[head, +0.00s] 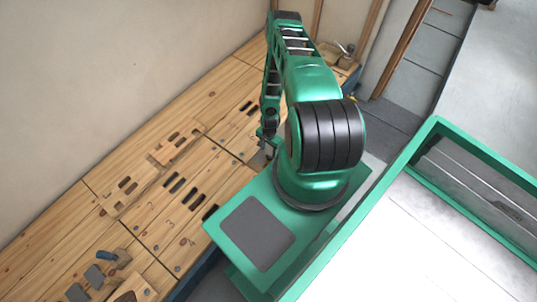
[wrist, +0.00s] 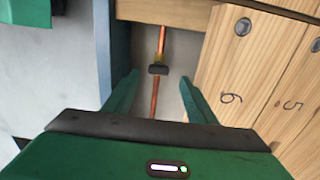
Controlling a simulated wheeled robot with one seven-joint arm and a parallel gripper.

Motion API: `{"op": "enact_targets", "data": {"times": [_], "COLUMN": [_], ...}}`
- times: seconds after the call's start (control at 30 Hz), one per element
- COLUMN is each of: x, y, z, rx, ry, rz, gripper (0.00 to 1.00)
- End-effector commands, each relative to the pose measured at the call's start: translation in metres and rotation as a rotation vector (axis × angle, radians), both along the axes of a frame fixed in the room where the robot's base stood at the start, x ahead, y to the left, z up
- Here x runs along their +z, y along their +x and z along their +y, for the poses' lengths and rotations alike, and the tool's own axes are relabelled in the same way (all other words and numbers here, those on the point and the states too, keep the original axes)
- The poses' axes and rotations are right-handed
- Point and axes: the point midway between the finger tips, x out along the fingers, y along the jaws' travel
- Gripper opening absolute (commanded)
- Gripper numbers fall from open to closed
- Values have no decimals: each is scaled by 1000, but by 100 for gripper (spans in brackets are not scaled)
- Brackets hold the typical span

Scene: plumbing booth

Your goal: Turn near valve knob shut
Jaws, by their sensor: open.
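In the wrist view, a thin copper pipe (wrist: 154,103) runs up the picture, with a brass-coloured section (wrist: 161,42) near its top. A small dark piece (wrist: 158,69) sits across the pipe and looks like the valve knob; its turn position is hard to tell. My gripper (wrist: 160,76) is open, with one green finger left of the pipe and one right of it. The dark piece lies between the fingertips in the picture, with gaps on both sides; depth is unclear. In the head view my arm reaches down at the bench edge, and the knob cannot be made out.
A wooden bench (head: 155,205) with slots and numbered panels runs along the wall. Its numbered boards (wrist: 250,62) are close to my right finger in the wrist view. A wooden beam (wrist: 172,11) crosses above the pipe.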

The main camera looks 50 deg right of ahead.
Motion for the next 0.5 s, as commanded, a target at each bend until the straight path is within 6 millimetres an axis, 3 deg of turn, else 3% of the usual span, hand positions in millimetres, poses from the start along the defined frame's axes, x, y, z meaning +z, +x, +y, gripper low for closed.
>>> {"op": "enact_targets", "data": {"times": [0.2,0.5], "x": [37,59], "y": [1,2], "z": [0,1], "rx": [-1,-1], "ry": [0,1], "rz": [-1,-1], "gripper": [52,52]}}
